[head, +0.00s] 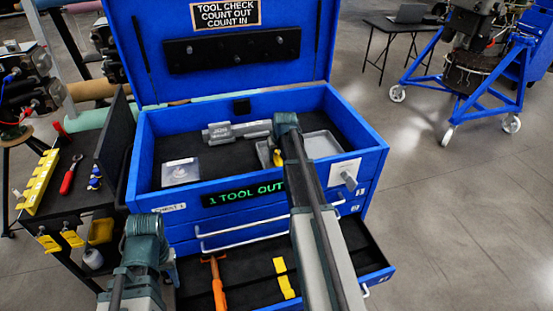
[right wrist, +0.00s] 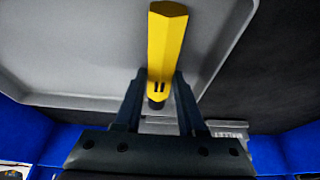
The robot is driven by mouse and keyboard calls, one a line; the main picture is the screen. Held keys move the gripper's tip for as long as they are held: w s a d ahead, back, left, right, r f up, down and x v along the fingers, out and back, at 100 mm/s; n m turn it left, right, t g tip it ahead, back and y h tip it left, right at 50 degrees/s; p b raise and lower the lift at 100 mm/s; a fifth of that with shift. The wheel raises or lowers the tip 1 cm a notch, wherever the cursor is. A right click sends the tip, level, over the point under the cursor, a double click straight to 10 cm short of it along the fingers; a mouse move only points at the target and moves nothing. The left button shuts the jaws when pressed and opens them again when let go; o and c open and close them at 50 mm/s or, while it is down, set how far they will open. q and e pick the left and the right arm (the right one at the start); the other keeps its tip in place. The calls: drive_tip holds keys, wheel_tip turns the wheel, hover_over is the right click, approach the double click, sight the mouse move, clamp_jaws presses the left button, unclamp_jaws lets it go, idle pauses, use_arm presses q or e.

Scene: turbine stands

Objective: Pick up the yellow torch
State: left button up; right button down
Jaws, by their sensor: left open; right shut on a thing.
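The yellow torch (right wrist: 167,45) is a faceted yellow body with a dark end, between the two dark fingers of my right gripper (right wrist: 158,95), which is shut on it. In the head view the torch (head: 278,158) shows as a small yellow patch at the grey tray (head: 322,145) in the chest's top compartment, partly hidden by my right arm. I cannot tell whether it touches the tray. My left gripper (head: 148,245) is at the lower left, in front of the chest and empty as far as I see; its fingers are hard to make out.
The blue tool chest (head: 145,165) has its lid up and a lower drawer open, holding an orange tool (head: 216,285) and yellow pieces (head: 284,278). A grey metal tool (head: 237,132) lies beside the tray. A side table holds a red-handled tool (head: 70,175).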

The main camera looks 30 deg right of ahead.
sight(277, 156)
drive_tip(key=shift+r, duration=0.1)
wheel_tip(277, 156, up, 10)
drive_tip(key=p, duration=1)
drive_tip(key=c, duration=1.2)
unclamp_jaws()
clamp_jaws()
